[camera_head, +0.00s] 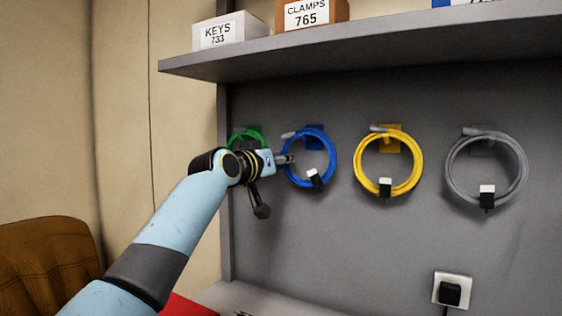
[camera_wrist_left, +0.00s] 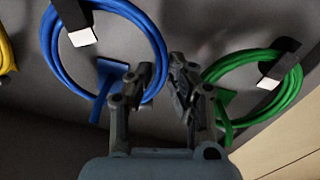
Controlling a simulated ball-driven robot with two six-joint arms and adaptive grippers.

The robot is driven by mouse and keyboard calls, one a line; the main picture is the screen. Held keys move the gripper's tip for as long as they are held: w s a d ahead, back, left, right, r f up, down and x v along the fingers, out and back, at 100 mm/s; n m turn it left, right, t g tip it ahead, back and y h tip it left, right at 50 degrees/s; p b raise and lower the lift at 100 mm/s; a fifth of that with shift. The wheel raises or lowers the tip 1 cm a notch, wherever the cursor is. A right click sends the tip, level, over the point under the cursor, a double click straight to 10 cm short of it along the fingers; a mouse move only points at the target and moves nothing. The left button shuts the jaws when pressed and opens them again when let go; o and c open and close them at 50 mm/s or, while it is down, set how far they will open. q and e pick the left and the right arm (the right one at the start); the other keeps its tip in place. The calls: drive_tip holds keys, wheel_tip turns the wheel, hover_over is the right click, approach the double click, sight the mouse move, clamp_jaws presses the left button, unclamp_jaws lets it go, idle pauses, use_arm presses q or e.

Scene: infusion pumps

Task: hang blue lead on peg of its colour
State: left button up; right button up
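The blue lead (camera_head: 329,158) is a coiled ring hanging upright at the blue peg (camera_head: 314,138) on the grey back panel. A strap with a white tag is at its bottom. My left gripper (camera_head: 287,159) is at the coil's left edge. Whether the finger touches the lead cannot be told. My right gripper is not in view.
A green lead (camera_wrist_left: 292,88) hangs beside the gripper, mostly hidden by my wrist in the head view. A yellow lead (camera_head: 416,164) and a grey lead (camera_head: 522,165) hang to the right. A shelf (camera_head: 380,44) with boxes overhangs them. A socket with a plug (camera_head: 451,291) is low right.

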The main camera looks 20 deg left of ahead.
use_arm(q)
drive_tip(key=o, duration=0.5)
drive_tip(key=shift+s, duration=0.15)
drive_tip(key=v, duration=1.1)
drive_tip(key=shift+s+a, duration=0.1)
drive_tip(key=shift+s, duration=0.3)
